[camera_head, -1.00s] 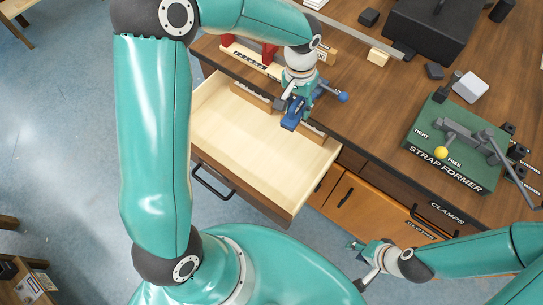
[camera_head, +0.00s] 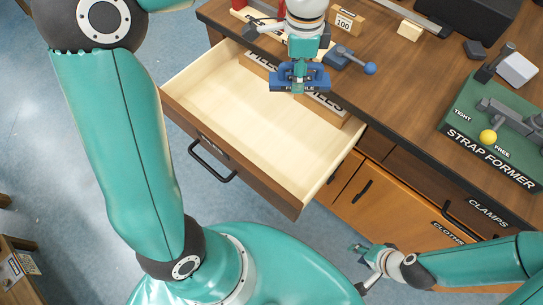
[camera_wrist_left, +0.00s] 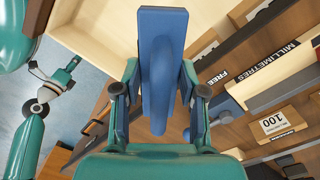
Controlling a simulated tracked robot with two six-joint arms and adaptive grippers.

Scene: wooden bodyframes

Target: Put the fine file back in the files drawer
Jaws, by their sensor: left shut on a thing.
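In the left wrist view the blue file (camera_wrist_left: 162,50) stands between the two fingers. In the head view it lies crosswise over the back edge of the open files drawer (camera_head: 183,88). I cannot tell whether it touches anything there. The drawer is pale inside, with a dark front and black handle, and its visible floor is bare. My right gripper (camera_head: 359,266) is open and empty, low in front of the cabinet.
Wooden strips lettered FILES (camera_head: 326,103) stand at the drawer's back. A blue lever with a ball (camera_head: 369,68) lies close right of my left gripper. A block marked 100 (camera_head: 346,21) sits behind. The green strap former (camera_head: 488,150) stands on the bench at right.

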